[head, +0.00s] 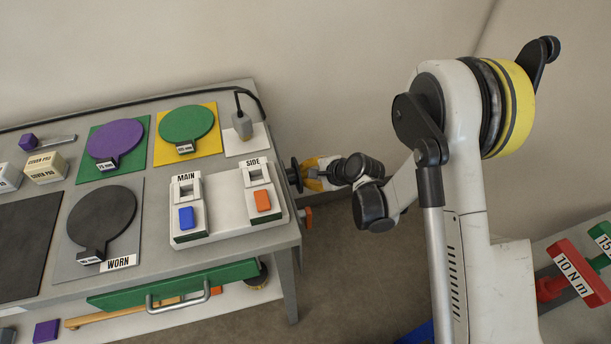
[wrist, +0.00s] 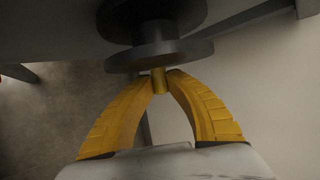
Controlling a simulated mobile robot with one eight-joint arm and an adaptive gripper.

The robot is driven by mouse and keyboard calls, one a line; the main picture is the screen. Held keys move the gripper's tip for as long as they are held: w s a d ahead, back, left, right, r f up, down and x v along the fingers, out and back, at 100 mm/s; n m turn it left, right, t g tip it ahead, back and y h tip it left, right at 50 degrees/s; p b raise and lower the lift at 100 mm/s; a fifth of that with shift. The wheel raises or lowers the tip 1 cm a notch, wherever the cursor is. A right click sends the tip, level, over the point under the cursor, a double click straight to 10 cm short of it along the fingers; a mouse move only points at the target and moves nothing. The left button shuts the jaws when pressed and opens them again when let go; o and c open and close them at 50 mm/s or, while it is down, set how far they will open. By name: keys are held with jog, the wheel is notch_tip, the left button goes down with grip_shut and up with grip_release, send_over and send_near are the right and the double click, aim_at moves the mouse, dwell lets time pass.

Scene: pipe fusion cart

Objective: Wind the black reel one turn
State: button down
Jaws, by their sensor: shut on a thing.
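The black reel (head: 295,176) is mounted on the right side of the cart, just past the switch box. It also shows in the wrist view (wrist: 160,55) as dark round discs on a hub, near the top. A short brass-coloured peg (wrist: 159,80) sticks out from its face. My gripper (head: 308,174) is beside the cart's right side. In the wrist view, the yellow fingers of my gripper (wrist: 161,79) are closed on the peg from both sides. In the head view the fingers partly hide the reel and the peg.
A switch box (head: 220,233) marked MAIN and SIDE stands at the cart top's right edge. An orange part (head: 307,216) sits below the reel on the cart's side. A green drawer (head: 175,285) is at the front. Open floor lies right of the cart.

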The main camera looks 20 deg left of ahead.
jog(key=shift+w+t+y, duration=0.1)
jog(key=shift+t+y, duration=0.2)
jog(key=shift+t, duration=0.1)
jog(key=c, duration=1.3)
grip_release()
jog(key=shift+a, duration=0.1)
notch_tip(320, 180, up, 10)
jog(key=shift+r, duration=0.1)
